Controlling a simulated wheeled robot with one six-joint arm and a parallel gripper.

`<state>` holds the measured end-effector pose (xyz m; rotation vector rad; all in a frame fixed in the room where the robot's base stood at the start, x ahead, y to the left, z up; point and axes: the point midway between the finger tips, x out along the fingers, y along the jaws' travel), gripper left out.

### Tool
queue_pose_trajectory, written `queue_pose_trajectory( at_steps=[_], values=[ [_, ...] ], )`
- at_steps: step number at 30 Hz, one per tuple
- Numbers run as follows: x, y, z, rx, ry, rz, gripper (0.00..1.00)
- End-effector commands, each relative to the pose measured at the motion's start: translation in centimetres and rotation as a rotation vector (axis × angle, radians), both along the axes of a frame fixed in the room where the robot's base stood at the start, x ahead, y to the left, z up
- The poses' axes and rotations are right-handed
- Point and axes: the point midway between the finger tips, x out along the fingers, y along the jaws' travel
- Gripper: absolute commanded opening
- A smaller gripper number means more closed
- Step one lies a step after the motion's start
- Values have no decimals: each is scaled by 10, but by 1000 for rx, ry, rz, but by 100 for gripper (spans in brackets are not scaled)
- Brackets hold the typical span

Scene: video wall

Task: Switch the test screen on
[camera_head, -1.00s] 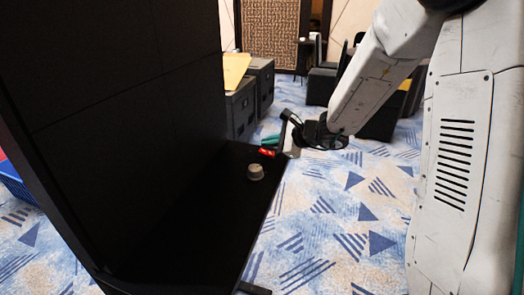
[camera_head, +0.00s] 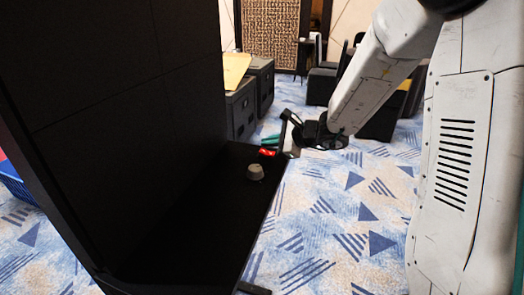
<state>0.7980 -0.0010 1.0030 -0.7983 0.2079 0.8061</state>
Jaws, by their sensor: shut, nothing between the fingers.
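The test screen seems to be part of the large black panel (camera_head: 110,80) that fills the left; its face is dark, with no picture on it. A black ledge (camera_head: 200,215) runs along its foot. A grey round knob (camera_head: 255,172) stands on the ledge, and a small red part (camera_head: 267,152), perhaps a switch, sits near the ledge's far end. My gripper (camera_head: 287,146) is shut and empty, just right of the red part. I cannot tell whether they touch.
Dark cases (camera_head: 242,108) with a yellow board (camera_head: 235,69) on top stand behind the ledge. A blue crate (camera_head: 15,185) is at the left edge. Patterned carpet (camera_head: 330,235) lies clear right of the ledge.

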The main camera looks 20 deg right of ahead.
Motion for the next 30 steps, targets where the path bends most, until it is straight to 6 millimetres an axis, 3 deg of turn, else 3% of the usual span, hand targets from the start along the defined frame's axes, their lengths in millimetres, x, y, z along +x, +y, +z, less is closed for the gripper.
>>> queue_pose_trajectory(
  at_steps=[30],
  values=[
    [1, 2, -8, 0, 0, 0, 0]
  ],
)
